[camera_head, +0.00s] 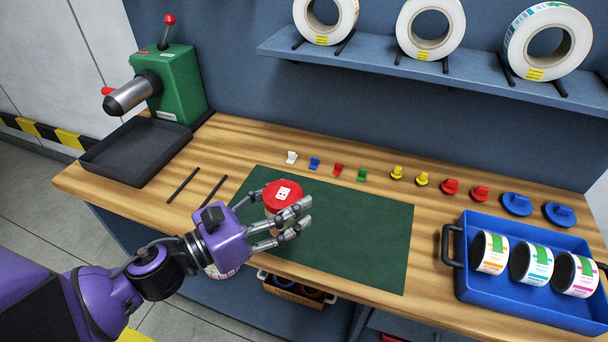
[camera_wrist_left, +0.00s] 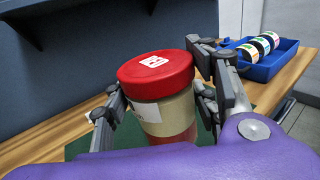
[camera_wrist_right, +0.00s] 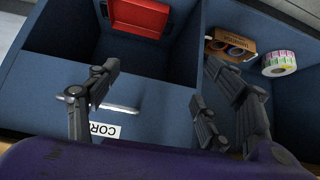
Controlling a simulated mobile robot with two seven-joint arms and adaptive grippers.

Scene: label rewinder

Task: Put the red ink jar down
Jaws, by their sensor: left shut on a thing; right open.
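The red ink jar (camera_head: 284,193) has a red lid with a white label and a pale body with red at the bottom. My left gripper (camera_head: 285,215) is shut on it, over the green mat (camera_head: 370,235). In the left wrist view the jar (camera_wrist_left: 158,95) stands upright between the fingers of my left gripper (camera_wrist_left: 165,105). I cannot tell whether its base touches the mat. My right gripper (camera_wrist_right: 155,105) is open and empty in the right wrist view, in front of blue drawers or shelves below the bench.
A blue tray (camera_head: 455,285) with several label rolls stands at the right. A green machine (camera_head: 178,85) and a black tray (camera_head: 135,150) are at the left. Small coloured pieces line the back. The mat's right part is clear. A red box (camera_wrist_right: 135,18) sits in a lower compartment.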

